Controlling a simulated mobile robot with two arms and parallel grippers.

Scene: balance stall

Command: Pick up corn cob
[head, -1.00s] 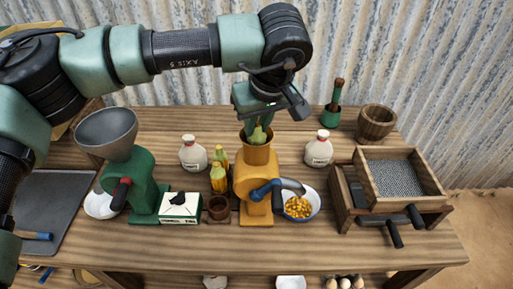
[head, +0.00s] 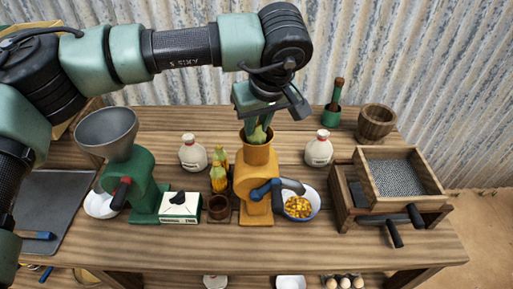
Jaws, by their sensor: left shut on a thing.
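My left gripper (head: 258,118) reaches down from above to the mouth of the orange hand-cranked machine (head: 257,184). It is shut on a corn cob (head: 257,136), with green husk showing between and below the fingers. The cob's lower end is hidden inside the machine's funnel. Two more corn cobs stand left of the machine: a front one (head: 218,181) and one behind it (head: 221,156). My right gripper is not in view.
A bowl of yellow kernels (head: 298,207) stands right of the machine. White jugs (head: 193,153) (head: 318,150) flank the machine. A wooden sieve box (head: 395,181) is at right.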

